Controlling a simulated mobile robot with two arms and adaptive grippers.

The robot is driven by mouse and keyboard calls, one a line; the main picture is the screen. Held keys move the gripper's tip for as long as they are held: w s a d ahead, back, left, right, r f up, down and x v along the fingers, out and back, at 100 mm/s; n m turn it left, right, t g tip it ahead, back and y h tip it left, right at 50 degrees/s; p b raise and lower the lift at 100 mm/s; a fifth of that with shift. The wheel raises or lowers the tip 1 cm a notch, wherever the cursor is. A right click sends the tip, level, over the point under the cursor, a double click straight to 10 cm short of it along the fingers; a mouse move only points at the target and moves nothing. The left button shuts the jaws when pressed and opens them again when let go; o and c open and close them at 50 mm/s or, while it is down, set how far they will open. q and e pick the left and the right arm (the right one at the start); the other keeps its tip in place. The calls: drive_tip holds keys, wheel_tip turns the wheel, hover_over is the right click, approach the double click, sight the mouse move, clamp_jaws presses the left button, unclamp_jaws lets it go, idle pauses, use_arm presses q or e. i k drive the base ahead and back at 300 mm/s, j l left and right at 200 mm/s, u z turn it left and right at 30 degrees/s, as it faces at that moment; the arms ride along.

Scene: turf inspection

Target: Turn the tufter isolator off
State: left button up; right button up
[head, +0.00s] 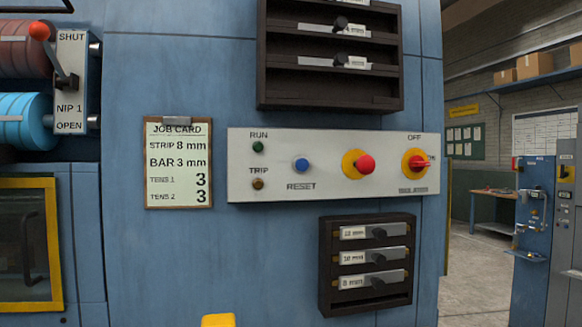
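The isolator (416,163) is a red rotary handle on a yellow disc at the right end of a light grey control panel (325,188) on the blue machine. "OFF" is marked above it and a partly covered "ON" to its right. The red handle lies about level, pointing to the ON mark. The blurred label below seems to read "ISOLATOR". Neither of my grippers shows in the head view.
Left of the isolator are a red push button on yellow (364,164), a blue RESET button (301,165) and RUN and TRIP lamps. A dark rack (324,270) sticks out below the panel, another (262,60) above. A yellow object (218,321) shows at the bottom edge.

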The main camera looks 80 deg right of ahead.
sight(416, 164)
drive_tip(key=j+z, duration=0.2)
drive_tip(key=z, duration=2.75)
drive_tip(key=l, duration=0.1)
